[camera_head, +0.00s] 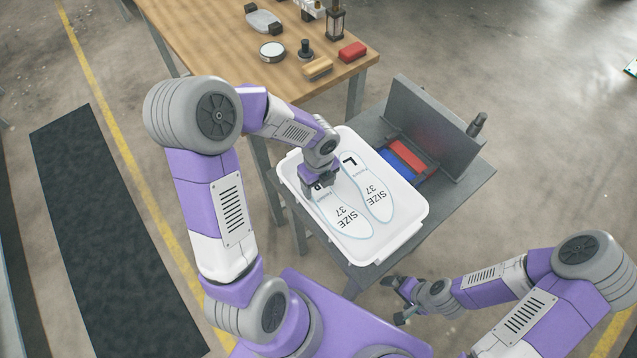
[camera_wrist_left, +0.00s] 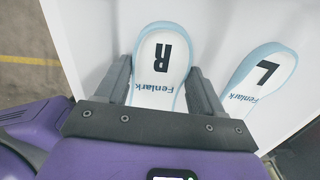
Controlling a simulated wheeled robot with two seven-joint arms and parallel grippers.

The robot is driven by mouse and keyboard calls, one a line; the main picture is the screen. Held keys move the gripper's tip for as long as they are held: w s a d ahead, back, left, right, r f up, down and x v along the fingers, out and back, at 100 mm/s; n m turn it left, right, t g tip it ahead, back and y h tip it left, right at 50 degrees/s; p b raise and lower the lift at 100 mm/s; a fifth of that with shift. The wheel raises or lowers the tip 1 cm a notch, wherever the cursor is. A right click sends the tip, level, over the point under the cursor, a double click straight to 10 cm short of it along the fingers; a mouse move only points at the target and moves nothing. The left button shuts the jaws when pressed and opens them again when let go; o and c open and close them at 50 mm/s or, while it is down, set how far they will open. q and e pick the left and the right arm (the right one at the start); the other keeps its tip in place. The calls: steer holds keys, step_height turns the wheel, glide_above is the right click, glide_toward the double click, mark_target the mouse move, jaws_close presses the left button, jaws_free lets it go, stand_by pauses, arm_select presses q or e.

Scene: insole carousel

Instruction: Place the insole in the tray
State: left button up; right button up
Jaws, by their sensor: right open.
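The white insole marked R (camera_head: 344,211), with a pale blue edge and "SIZE 37" on it, is inside the white tray (camera_head: 411,232), left of the insole marked L (camera_head: 377,196). My left gripper (camera_head: 318,183) reaches down over the far end of the R insole. Whether the R insole touches the tray floor is hard to tell. The L insole (camera_wrist_left: 262,76) lies beside it, clear of the fingers. My right gripper (camera_head: 402,299) is open and empty, outside the tray.
The tray stands on a grey stand (camera_head: 455,205) with an upright grey panel (camera_head: 432,124) and red and blue blocks (camera_head: 405,158) behind it. A wooden table (camera_head: 215,45) with several small items is farther back. A dark mat (camera_head: 105,230) lies on the floor at left.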

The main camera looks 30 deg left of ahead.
arm_select(q)
steer(key=shift+o, duration=0.5)
steer(key=shift+r, duration=0.3)
step_height(320, 180, up, 12)
steer(key=p, duration=0.5)
steer(key=shift+f, duration=0.15)
